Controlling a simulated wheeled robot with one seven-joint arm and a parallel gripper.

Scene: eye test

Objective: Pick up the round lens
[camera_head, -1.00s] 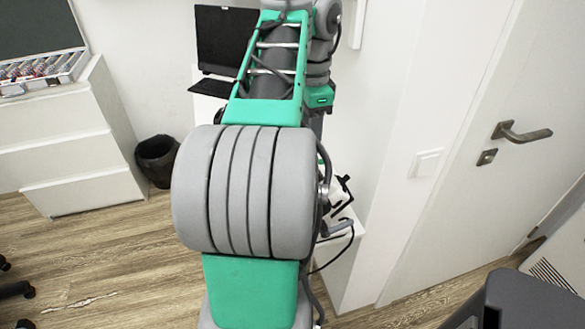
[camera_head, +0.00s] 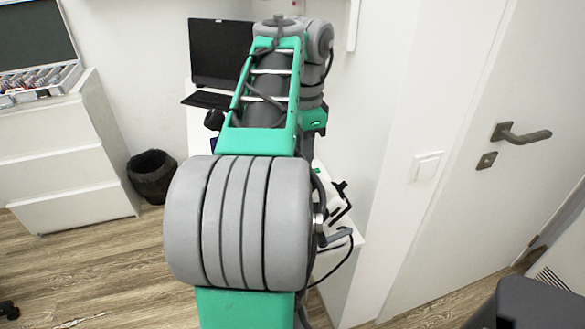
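No single round lens can be made out. An open case (camera_head: 72,76) on the white drawer cabinet at the upper left holds rows of small pieces, too small to tell apart; some may be lenses. My own green and grey arm fills the middle of the view and reaches toward the desk at the back. My gripper is not visible; the arm may hide it.
The white drawer cabinet (camera_head: 70,170) stands at left, with a black bin (camera_head: 152,178) beside it. A black laptop (camera_head: 219,50) stands on a white desk behind my arm. A white-and-black device (camera_head: 338,205) is right of my arm. A closed door (camera_head: 500,180) is at right.

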